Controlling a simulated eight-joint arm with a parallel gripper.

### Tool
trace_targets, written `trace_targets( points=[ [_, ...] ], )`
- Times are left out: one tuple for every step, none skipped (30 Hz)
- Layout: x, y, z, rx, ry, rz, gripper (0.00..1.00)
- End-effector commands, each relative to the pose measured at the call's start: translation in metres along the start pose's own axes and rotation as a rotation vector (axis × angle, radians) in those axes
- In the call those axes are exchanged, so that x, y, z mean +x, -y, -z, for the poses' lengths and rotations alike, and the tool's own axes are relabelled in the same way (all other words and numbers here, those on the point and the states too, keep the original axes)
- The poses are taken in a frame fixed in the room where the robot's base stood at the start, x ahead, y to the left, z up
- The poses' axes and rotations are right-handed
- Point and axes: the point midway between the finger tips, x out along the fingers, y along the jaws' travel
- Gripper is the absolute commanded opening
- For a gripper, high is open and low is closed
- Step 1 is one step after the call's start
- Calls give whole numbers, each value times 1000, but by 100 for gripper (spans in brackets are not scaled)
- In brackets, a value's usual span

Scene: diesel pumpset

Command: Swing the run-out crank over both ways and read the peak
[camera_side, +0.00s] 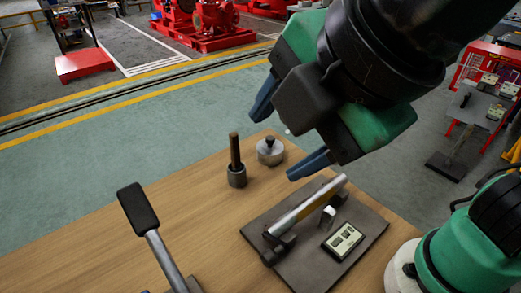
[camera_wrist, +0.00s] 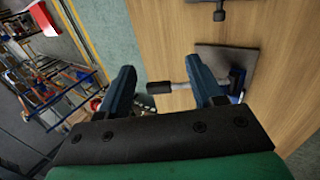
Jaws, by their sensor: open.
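A grey crank-like lever with a black grip (camera_side: 139,208) rises at the front left of the bench in the side view; its foot is cut off by the lower edge. A dark plate (camera_side: 372,243) carries a slanted silver bar (camera_side: 310,204) and a small pale display (camera_side: 343,240), too small to read. My gripper (camera_side: 275,145) is open above the bench, with its blue fingers apart and empty. In the wrist view, a black-gripped lever (camera_wrist: 158,87) shows between and beyond the open fingers (camera_wrist: 158,64), leading to a dark plate (camera_wrist: 225,58). I cannot tell any contact.
A dark upright rod in a round base (camera_side: 236,174) and a round metal piece with a knob (camera_side: 269,151) stand toward the back of the wooden bench (camera_side: 120,250). The bench's left part is mostly clear. Red machinery (camera_side: 210,25) stands far off on the floor.

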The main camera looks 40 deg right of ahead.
Motion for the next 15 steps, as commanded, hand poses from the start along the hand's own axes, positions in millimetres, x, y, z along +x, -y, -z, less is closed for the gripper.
trace_targets(
  points=[
    [-2,-1,0,0,0,0,60],
    [-3,-2,0,0,0,0,60],
    [-3,-2,0,0,0,0,60],
    [-4,-2,0,0,0,0,60],
    [-4,-2,0,0,0,0,60],
    [-4,-2,0,0,0,0,60],
    [-4,-2,0,0,0,0,60],
    [-4,-2,0,0,0,0,60],
    [-3,-2,0,0,0,0,60],
    [-3,-2,0,0,0,0,60],
    [-3,-2,0,0,0,0,60],
    [-2,-2,0,0,1,4,60],
    [0,-1,1,1,3,9,60],
    [3,1,2,2,6,19,60],
    [10,4,3,3,12,40,60]
  ],
)
